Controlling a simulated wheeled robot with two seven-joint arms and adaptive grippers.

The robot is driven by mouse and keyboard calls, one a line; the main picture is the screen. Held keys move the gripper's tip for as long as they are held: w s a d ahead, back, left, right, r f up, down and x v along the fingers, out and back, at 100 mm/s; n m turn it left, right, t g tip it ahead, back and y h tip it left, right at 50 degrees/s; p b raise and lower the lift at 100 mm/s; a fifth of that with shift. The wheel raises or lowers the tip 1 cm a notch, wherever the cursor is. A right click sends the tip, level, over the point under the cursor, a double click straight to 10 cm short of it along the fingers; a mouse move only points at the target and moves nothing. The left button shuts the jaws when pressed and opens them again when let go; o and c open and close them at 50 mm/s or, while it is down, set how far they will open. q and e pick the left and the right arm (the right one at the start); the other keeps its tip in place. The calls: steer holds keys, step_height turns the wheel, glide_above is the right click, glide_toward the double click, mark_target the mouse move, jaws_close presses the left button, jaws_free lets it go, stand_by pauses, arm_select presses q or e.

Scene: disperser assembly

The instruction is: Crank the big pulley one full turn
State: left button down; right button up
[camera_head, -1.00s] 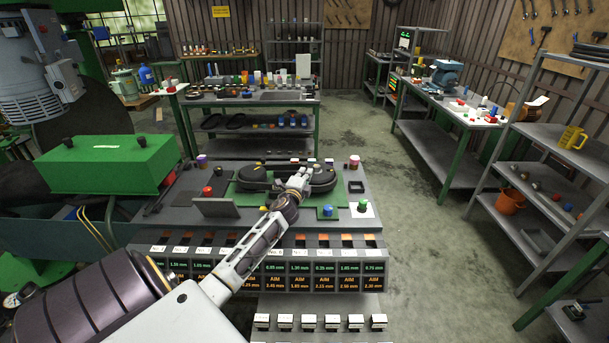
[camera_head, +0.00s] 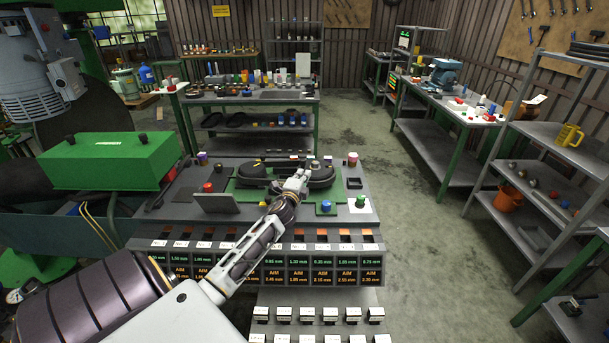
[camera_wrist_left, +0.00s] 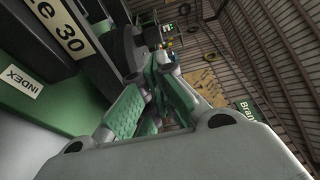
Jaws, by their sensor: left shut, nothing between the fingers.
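A black belt assembly (camera_head: 262,174) with two rounded ends lies on a green plate (camera_head: 228,192) on the bench. I cannot tell for sure which end is the big pulley. My left gripper (camera_head: 299,178) is at the front of the assembly, between its two ends, and hides part of it. It is shut and empty. In the left wrist view its green-padded fingers (camera_wrist_left: 150,103) show beside a dark round part (camera_wrist_left: 125,48). Contact with the pulley or a crank cannot be made out. My right gripper is not in view.
A green box (camera_head: 110,162) stands left of the bench. A red button (camera_head: 208,187), a blue knob (camera_head: 326,206) and a green knob (camera_head: 360,200) stand near the assembly. Digital readouts (camera_head: 320,270) line the bench front.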

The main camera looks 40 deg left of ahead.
arm_select(q)
steer(key=a+b+v, duration=0.1)
steer(key=v, duration=0.6)
steer(key=shift+s, duration=0.6)
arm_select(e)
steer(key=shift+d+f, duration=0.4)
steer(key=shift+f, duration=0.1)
arm_select(q)
steer(key=shift+d, duration=0.15)
steer(key=shift+w, duration=0.1)
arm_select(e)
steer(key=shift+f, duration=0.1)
